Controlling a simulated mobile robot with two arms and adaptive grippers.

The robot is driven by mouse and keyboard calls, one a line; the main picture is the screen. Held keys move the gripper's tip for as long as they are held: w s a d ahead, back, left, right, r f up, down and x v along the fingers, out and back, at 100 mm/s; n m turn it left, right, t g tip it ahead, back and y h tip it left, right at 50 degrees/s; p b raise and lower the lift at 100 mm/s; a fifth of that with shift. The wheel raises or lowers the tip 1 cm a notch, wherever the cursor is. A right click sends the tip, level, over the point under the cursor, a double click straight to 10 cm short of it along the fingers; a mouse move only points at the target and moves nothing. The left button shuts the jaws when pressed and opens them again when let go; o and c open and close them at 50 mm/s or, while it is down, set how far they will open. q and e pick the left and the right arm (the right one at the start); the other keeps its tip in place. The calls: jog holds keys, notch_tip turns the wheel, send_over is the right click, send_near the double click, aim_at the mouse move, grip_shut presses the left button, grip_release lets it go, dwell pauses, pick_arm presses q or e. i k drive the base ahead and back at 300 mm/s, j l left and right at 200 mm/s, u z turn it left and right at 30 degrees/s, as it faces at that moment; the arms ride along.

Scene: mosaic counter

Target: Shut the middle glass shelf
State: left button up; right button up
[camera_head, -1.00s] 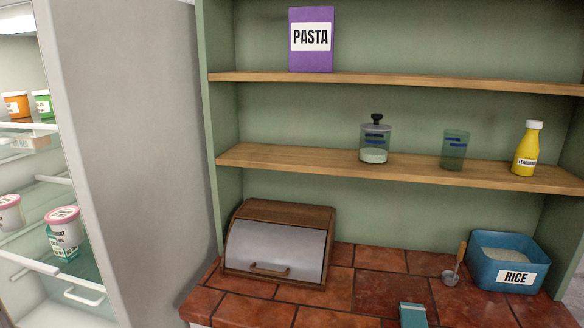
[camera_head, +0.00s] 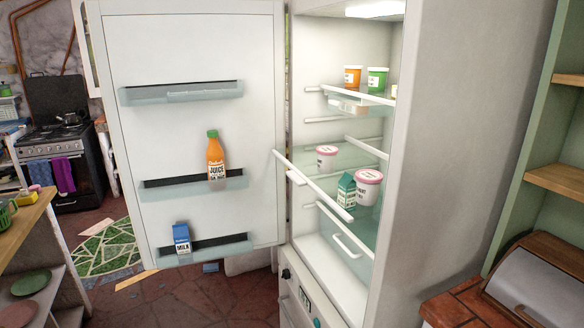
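The fridge stands open, with its white door (camera_head: 195,115) swung out to the left. The middle glass shelf (camera_head: 328,190) sits inside, and its white front rail (camera_head: 315,187) juts out past the fridge's front opening. An upper glass shelf (camera_head: 350,103) holds an orange tub (camera_head: 352,77) and a green tub (camera_head: 377,79). Neither of my grippers is in view.
The door racks hold a juice bottle (camera_head: 215,160) and a milk carton (camera_head: 181,238). A bread box (camera_head: 535,285) stands on the counter at the right. A stove (camera_head: 65,160) is at the far left. Open floor (camera_head: 200,300) lies below the door.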

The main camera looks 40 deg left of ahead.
aim_at(298, 178)
jog(key=u, duration=0.75)
